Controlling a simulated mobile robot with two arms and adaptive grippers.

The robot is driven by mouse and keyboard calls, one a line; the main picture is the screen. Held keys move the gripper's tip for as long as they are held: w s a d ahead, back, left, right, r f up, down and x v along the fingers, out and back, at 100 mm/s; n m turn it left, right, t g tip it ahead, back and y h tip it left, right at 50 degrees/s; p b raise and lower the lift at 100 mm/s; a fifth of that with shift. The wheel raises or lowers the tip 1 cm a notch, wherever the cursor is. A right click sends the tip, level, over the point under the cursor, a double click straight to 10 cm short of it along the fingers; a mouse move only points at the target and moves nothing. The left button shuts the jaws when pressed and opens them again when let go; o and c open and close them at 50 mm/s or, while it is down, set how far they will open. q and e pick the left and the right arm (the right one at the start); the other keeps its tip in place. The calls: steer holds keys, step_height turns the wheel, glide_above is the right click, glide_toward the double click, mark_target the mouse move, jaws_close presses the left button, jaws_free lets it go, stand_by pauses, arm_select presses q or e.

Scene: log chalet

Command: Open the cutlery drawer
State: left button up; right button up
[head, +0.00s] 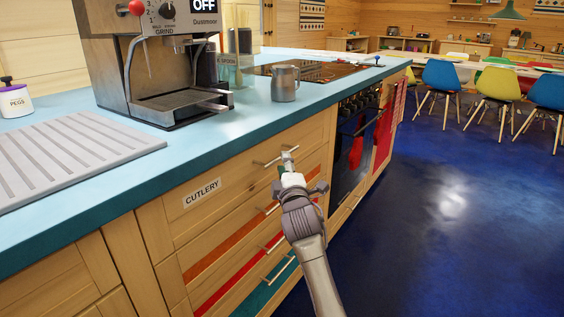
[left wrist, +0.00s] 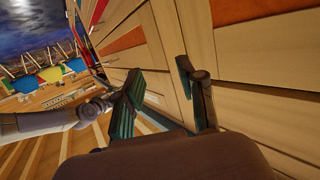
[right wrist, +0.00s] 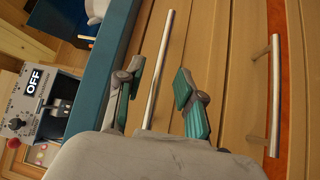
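The cutlery drawer (head: 235,180) is the top wooden drawer under the blue counter, with a white CUTLERY label (head: 201,193). Its front looks flush with the cabinet. Its metal bar handle (head: 268,163) also shows in the right wrist view (right wrist: 161,65). My right gripper (head: 287,165) is at this handle. In the right wrist view its fingers (right wrist: 154,88) are open, one on each side of the bar, with gaps visible. My left gripper (left wrist: 163,88) is open and empty, beside wooden cabinet fronts; it is not in the head view.
Drawers with orange, red and teal bands lie below, with their own bar handles (right wrist: 275,95). A coffee machine (head: 160,75) and a metal jug (head: 285,84) stand on the counter (head: 225,125). An oven (head: 352,140) is to the right. The blue floor (head: 440,220) is clear.

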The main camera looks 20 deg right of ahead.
steer(key=w, duration=0.3)
steer(key=shift+w+d+r+b, duration=0.2)
steer(key=shift+d+b, duration=0.05)
steer(key=shift+b, duration=0.15)
arm_select(q)
steer(key=shift+w+d+r+t+h, duration=0.15)
steer(key=shift+r+t, duration=0.4)
steer(key=shift+r, duration=0.3)
steer(key=shift+w+d+r+t+h, duration=0.1)
steer(key=shift+d+r+t+h, duration=0.1)
steer(key=shift+r+t, duration=0.45)
steer(key=shift+w+d+r+t+h, duration=0.15)
steer(key=shift+r+t, duration=0.25)
steer(key=shift+r, duration=0.6)
arm_select(e)
steer(key=shift+w+r, duration=0.1)
steer(key=shift+w, duration=0.3)
jaws_close()
